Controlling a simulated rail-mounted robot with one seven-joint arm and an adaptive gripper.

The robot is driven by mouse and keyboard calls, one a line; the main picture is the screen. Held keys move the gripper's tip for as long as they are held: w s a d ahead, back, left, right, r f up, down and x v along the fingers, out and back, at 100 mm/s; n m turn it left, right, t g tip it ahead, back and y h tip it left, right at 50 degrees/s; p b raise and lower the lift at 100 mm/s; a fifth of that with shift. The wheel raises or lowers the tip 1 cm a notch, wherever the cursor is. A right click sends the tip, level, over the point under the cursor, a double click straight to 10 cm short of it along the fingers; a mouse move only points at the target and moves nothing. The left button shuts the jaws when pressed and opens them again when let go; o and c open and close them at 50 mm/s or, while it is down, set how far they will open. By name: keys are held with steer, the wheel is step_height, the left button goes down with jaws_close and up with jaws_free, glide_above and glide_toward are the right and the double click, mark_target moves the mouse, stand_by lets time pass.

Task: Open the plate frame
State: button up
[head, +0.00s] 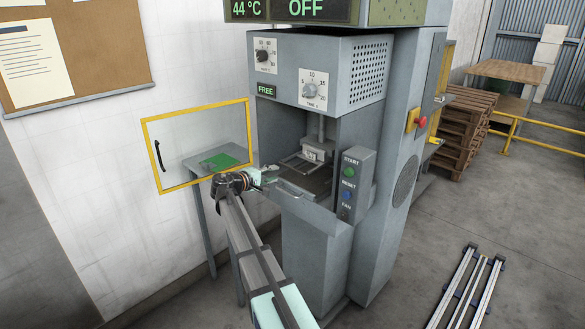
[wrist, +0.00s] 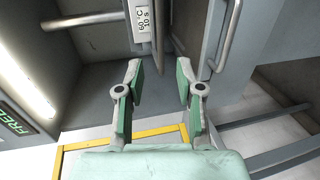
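The grey press machine (head: 285,75) has an open chamber with a press head (head: 318,150) inside. A thin metal frame (head: 292,163) lies below the press head; it seems to be the plate frame. A bar handle (head: 293,190) is on the grey front below the chamber opening. The handle (wrist: 229,35) also shows at upper right in the wrist view, beyond my fingers. My gripper (head: 258,178) is at the left side of the chamber opening. In the wrist view my gripper (wrist: 160,80) is open, with nothing between its green-padded fingers.
The yellow-framed door (head: 147,150) stands swung open to the left. Behind it is a small side table (head: 200,160) with a green item. A control box (head: 350,180) with buttons stands right of the chamber. Pallets (head: 468,125) and floor rails (head: 467,290) are farther right.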

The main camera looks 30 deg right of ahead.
mark_target(292, 169)
steer(key=p+x, duration=0.3)
steer(key=x, duration=0.9)
steer(key=shift+a, duration=0.1)
steer(key=shift+c, duration=0.4)
jaws_close()
